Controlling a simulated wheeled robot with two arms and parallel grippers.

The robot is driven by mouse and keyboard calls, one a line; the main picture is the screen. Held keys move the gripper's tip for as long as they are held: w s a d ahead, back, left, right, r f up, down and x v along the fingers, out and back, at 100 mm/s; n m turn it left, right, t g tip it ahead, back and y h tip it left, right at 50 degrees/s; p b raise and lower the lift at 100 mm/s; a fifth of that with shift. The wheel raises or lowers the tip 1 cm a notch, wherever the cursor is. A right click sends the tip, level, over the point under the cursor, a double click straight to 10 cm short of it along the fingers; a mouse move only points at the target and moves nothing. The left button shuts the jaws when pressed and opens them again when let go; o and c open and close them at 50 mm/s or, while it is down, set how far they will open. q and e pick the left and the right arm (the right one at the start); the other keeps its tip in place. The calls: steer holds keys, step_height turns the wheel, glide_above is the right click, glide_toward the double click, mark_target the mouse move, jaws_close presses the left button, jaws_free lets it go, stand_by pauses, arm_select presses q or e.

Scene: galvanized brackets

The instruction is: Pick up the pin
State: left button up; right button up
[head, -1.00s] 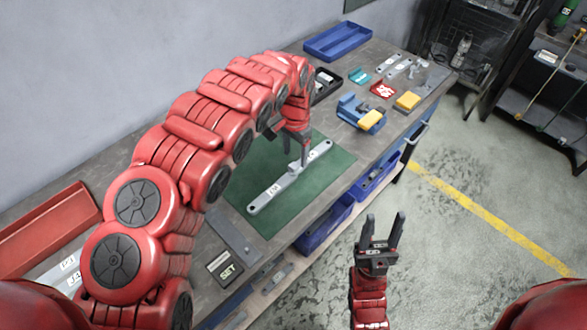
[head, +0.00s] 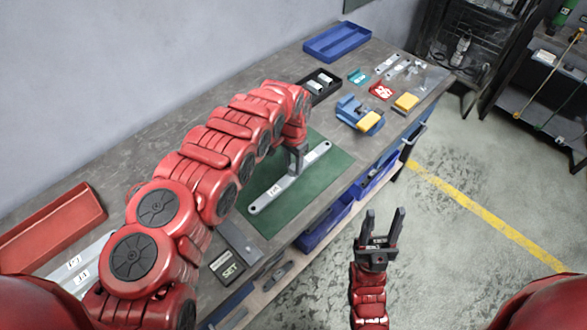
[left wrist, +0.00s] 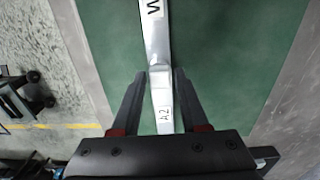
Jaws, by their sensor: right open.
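A long light-grey metal bar (head: 265,200) lies diagonally on a green mat (head: 322,184) on the workbench. In the left wrist view the bar (left wrist: 157,35) carries white labels, one reading A2. A small raised piece (left wrist: 160,74), possibly the pin, stands on the bar between my left fingertips. My left gripper (head: 296,162) points down at the bar's middle; its fingers (left wrist: 162,78) lie on either side of that piece. I cannot tell whether they press on it. My right gripper (head: 380,238) is open and empty, over the floor in front of the bench.
A black tray (head: 322,98) with grey parts stands beyond the mat. A blue fixture with a yellow block (head: 369,119), a red tray (head: 382,91) and a blue tray (head: 338,50) stand further back. A black SET box (head: 227,266) and a red bin (head: 50,228) are nearer.

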arm_select(q)
jaws_close()
steer(key=shift+r, duration=0.1)
